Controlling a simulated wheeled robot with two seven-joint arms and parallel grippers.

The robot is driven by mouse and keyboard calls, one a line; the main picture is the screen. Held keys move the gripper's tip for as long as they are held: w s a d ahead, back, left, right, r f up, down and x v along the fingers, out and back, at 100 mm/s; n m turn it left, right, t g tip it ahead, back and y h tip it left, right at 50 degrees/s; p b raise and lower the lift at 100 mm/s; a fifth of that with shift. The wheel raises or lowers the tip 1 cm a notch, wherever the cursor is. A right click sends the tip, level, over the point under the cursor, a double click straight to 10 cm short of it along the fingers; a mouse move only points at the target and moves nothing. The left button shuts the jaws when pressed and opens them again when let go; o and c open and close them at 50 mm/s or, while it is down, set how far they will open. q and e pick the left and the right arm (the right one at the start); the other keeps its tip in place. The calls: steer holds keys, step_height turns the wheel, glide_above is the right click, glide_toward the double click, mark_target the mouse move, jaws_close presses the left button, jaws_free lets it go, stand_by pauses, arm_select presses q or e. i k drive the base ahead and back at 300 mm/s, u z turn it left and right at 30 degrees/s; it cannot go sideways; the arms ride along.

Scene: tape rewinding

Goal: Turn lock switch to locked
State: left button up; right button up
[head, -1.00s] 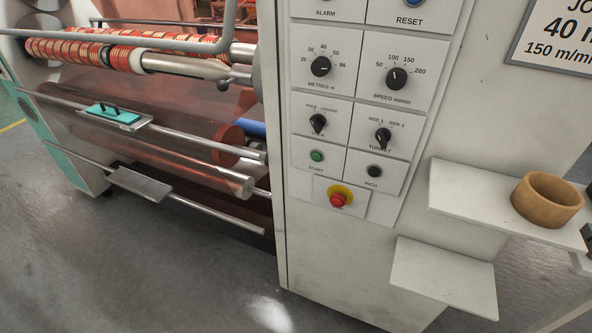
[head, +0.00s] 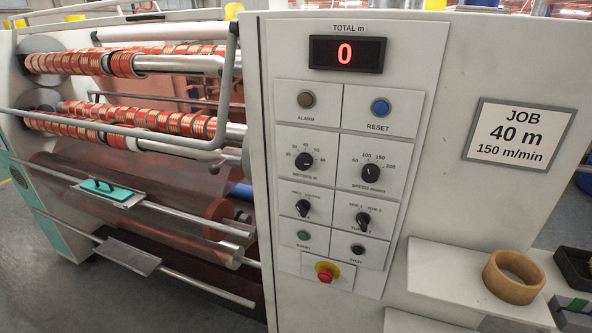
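The lock switch (head: 303,208) is a small black rotary knob on the left side of the control panel, in the head view. Small lettering above it seems to read FREE and LOCKED, but it is blurred. I cannot tell for sure which word its pointer faces. A similar turret knob (head: 363,221) sits just to its right. Neither of my grippers shows in the view, and nothing touches the knob.
Above are the metres knob (head: 303,161), speed knob (head: 371,173), alarm lamp (head: 306,99), blue reset button (head: 380,107) and display (head: 346,54) reading 0. Below are the green start button (head: 303,235) and red emergency stop (head: 325,272). A shelf (head: 440,272) juts out right, bearing a tan ring (head: 513,277).

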mark_target(302, 206)
steer(key=k, duration=0.5)
steer(key=z, duration=1.85)
steer(key=i, duration=0.7)
steer(key=u, duration=1.8)
